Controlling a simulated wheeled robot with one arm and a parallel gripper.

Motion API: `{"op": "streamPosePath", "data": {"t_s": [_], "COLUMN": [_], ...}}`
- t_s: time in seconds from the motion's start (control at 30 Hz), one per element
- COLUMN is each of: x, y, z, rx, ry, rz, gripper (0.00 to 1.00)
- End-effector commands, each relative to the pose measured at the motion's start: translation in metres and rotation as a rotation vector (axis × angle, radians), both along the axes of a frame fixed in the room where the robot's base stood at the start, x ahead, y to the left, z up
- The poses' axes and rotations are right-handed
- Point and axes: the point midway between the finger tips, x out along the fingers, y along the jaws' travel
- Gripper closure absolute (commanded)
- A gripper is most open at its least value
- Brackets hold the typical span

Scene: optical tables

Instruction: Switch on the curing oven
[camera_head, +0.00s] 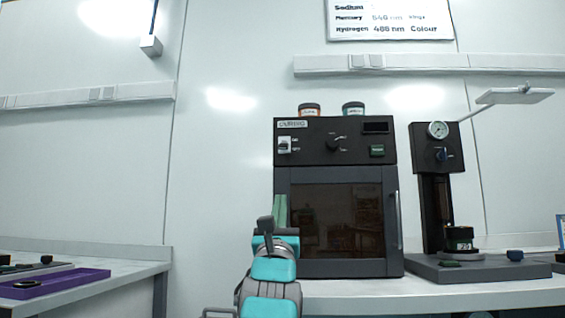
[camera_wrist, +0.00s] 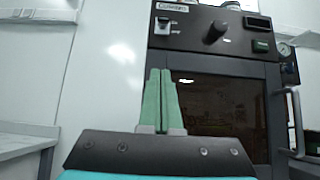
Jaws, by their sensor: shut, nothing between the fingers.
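The curing oven (camera_head: 336,272) is a dark box with a brown-tinted window and a door handle at its right; it stands on the white table. Its upper panel has a white switch (camera_head: 284,145) at the left, a black knob (camera_head: 333,143) in the middle, and a green button (camera_head: 377,150) and small dark display at the right. The wrist view shows the switch (camera_wrist: 168,27) and knob (camera_wrist: 215,32) too. My gripper (camera_head: 280,210) has green fingers pressed together and empty. In the head view it is in front of the oven's lower left, below the switch. The switch position is too small to tell.
Two small jars (camera_head: 353,108) stand on the oven top. A press-like stand with a gauge (camera_head: 437,130) and a dark jar (camera_head: 459,240) stand right of the oven. A purple tray (camera_head: 70,283) lies on the left table. The gap between the tables is free.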

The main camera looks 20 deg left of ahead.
Motion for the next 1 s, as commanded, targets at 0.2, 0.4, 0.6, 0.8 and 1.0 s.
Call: {"op": "streamPosePath", "data": {"t_s": [0.2, 0.4, 0.6, 0.8, 1.0], "x": [0.016, 0.03, 0.04, 0.048, 0.055], "y": [0.004, 0.007, 0.01, 0.011, 0.014], "z": [0.023, 0.031, 0.039, 0.047, 0.056], "rx": [0.0, 0.002, 0.002, 0.005, 0.002], "ry": [-0.001, 0.004, 0.006, 0.004, 0.003], "rz": [0.001, 0.004, 0.006, 0.004, 0.006], "gripper": [1.0, 1.0, 1.0, 1.0, 1.0]}}
